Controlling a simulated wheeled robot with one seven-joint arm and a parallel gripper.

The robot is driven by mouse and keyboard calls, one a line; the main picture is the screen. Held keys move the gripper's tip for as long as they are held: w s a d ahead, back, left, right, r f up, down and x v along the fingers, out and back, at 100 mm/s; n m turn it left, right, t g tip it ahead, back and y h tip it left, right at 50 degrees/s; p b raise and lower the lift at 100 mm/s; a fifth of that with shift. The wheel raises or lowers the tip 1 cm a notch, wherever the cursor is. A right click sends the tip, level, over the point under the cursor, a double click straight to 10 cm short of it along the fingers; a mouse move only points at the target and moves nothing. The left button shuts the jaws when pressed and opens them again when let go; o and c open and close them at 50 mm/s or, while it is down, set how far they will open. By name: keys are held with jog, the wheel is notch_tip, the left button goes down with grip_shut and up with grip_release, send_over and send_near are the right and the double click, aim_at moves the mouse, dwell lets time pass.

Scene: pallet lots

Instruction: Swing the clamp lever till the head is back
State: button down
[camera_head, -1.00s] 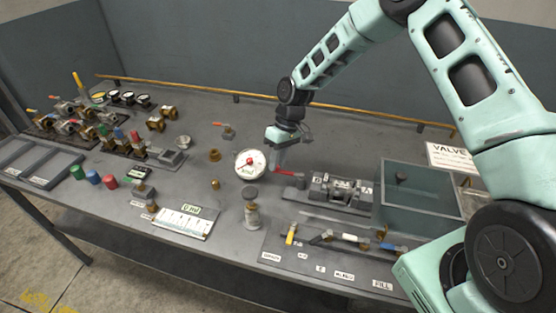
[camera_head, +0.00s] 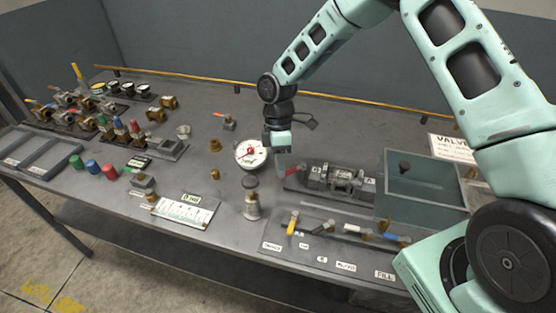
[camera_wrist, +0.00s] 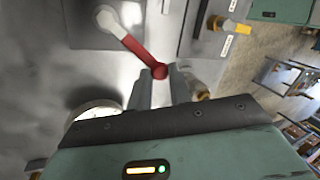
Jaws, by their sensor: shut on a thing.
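The clamp (camera_head: 340,183) is a grey block assembly on a dark base, right of the middle of the bench. Its red lever (camera_head: 292,171) sticks out at the left end. In the wrist view the red lever (camera_wrist: 136,47) runs from a pale round hub at upper left down to a red tip between my fingers. My gripper (camera_head: 281,170) is shut on that tip; it also shows in the wrist view (camera_wrist: 159,85). The clamp's head is too small to make out clearly, and the wrist view leaves it out.
A round white dial gauge (camera_head: 251,154) stands close left of my gripper, and a grey post (camera_head: 252,205) stands in front of it. A labelled panel with coloured handles (camera_head: 330,250) lies in front.

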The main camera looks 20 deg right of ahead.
jog(key=s+n, duration=0.1)
jog(key=n, duration=0.1)
jog(key=s+d+n+h, duration=0.1)
jog(key=s+n, duration=0.1)
jog(key=shift+d+f+h, duration=0.1)
jog(key=shift+h, duration=0.2)
jog(key=shift+s+d+n+h+p, duration=0.3)
jog(key=shift+s+d+n, duration=0.1)
jog(key=shift+n, duration=0.6)
jog(key=shift+s+d+n+h+p, duration=0.15)
jog(key=shift+s+d+n+h, duration=0.2)
jog(key=shift+n, duration=0.65)
jog(key=shift+s, duration=0.1)
jog(key=c, duration=1.3)
grip_release()
jog(key=shift+d+f, duration=0.1)
jog(key=b+v, duration=0.1)
jog(key=v, duration=0.7)
jog(key=b+v, duration=0.2)
jog(key=v, duration=0.7)
jog(key=shift+s+r, duration=0.1)
jog(key=shift+r, duration=0.3)
